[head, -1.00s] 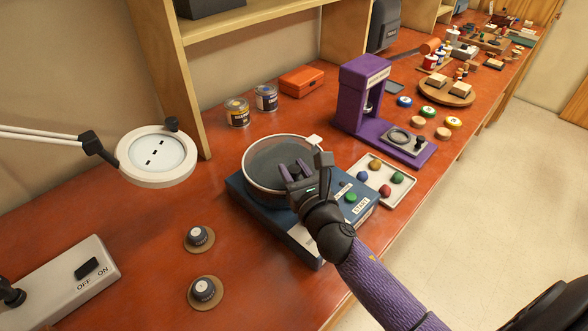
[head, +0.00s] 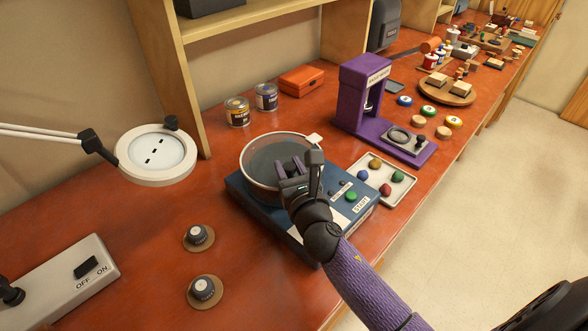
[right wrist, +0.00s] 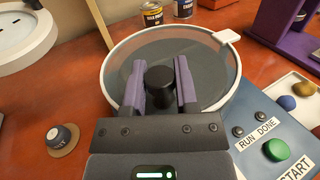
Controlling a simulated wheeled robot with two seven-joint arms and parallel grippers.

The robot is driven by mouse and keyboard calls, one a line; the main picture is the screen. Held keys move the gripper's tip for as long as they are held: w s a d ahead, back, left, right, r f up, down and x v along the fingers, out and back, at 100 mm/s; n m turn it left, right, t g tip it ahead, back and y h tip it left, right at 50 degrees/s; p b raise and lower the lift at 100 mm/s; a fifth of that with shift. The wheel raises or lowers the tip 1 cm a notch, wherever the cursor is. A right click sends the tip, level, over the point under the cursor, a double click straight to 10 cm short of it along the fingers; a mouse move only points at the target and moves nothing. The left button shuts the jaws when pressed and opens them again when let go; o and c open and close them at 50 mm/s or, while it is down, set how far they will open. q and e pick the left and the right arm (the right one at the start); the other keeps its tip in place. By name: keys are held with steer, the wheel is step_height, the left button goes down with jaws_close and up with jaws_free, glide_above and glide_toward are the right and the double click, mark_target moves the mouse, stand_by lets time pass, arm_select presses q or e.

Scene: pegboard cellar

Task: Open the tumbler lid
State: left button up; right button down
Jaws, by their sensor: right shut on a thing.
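The tumbler is a blue box (head: 243,197) with a round drum on top. Its clear, pale-rimmed lid (head: 262,152) lies flat over the drum and also shows in the right wrist view (right wrist: 205,62). A white tab (head: 313,138) sticks out at the rim's back right. A black knob (right wrist: 160,88) stands on the lid near the side closest to me. My right gripper (head: 289,168) is over the near part of the lid. In the right wrist view its two purple fingers (right wrist: 160,65) are shut on the knob, one on each side. My left gripper is not in view.
A green START button (head: 351,196) sits on the tumbler's right. A tray (head: 399,199) of coloured stones and a purple press (head: 364,110) stand beyond it. Two cans (head: 238,111) stand behind. A round lamp (head: 157,157) is at left.

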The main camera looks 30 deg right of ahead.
steer(key=shift+w+a+m+h, duration=0.3)
steer(key=shift+w+m+h, duration=0.1)
steer(key=shift+h, duration=0.2)
steer(key=shift+c, duration=2)
jaws_free()
steer(key=s, duration=0.3)
steer(key=s+a, duration=0.1)
steer(key=s, duration=0.2)
steer(key=s+a, duration=0.1)
steer(key=s, duration=0.3)
steer(key=shift+w, duration=0.1)
